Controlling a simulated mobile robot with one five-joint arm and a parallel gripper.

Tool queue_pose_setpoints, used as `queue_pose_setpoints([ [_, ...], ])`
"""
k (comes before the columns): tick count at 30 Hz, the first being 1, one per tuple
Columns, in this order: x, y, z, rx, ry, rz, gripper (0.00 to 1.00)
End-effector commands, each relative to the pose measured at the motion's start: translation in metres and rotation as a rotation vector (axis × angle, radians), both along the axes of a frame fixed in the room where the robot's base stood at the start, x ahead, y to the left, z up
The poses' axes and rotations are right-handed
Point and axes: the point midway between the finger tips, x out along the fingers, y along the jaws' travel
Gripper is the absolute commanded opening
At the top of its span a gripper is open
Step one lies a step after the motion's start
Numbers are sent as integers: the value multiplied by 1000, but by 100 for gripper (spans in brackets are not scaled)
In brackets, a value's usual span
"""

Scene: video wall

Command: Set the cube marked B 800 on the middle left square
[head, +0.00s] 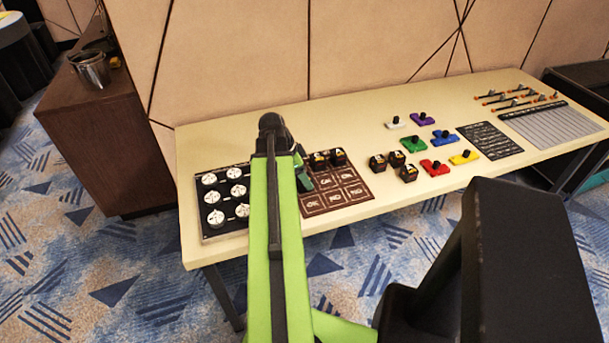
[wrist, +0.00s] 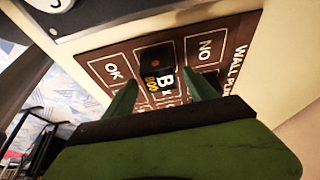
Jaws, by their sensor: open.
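In the wrist view the black cube marked B 800 (wrist: 158,80) stands on the brown board (wrist: 98,63), in line between a square lettered OK and one lettered NO. This looks like the middle left square. My gripper (wrist: 164,90) is open, with one green finger on each side of the cube; finger contact cannot be told. In the head view my gripper (head: 303,172) is over the left part of the brown board (head: 335,202); my arm hides the cube there. Two other black cubes (head: 318,160) (head: 338,156) stand on the board's far row.
Several black cubes (head: 396,159) stand right of the board. A black panel with white dials (head: 212,197) lies to its left. Coloured knobbed blocks (head: 436,167), a dark lettered sheet (head: 490,140) and a grey ruled panel (head: 550,125) are farther right.

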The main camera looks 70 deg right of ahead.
Motion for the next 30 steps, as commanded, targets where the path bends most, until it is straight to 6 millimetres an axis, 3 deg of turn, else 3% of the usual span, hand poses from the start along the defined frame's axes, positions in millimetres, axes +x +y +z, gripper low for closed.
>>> queue_pose_setpoints([
  [1, 2, 2, 16, 0, 0, 1, 65],
  [13, 28, 23, 96, 1, 0, 2, 65],
  [26, 32, 27, 100, 1, 0, 2, 65],
  [28, 43, 32, 99, 11, 1, 43, 65],
  [30, 75, 50, 98, 42, 3, 159, 65],
])
